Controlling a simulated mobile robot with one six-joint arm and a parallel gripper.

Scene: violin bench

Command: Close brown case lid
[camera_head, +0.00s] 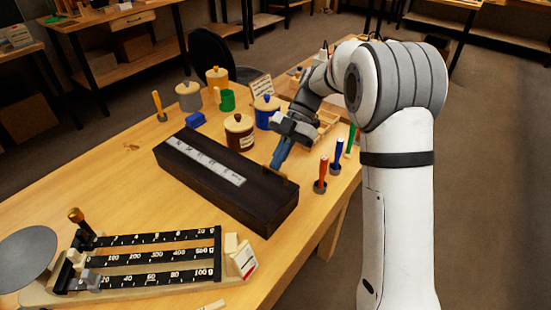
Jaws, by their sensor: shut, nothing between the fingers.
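The long dark brown case (228,178) lies diagonally on the wooden bench. A pale strip with markings (203,160) runs along its top. Its top looks flat and level with the body, with no visible gap, so the lid appears down; a tiny opening cannot be ruled out. My gripper (278,166) points down at the right part of the case top, by its far edge. The fingers are shut and empty. They seem to touch the lid or be just above it; I cannot tell which.
Upright red (321,174) and blue (337,154) handled tools stand to the right of my gripper. A balance (150,257) sits in front. Bare bench lies left of the case.

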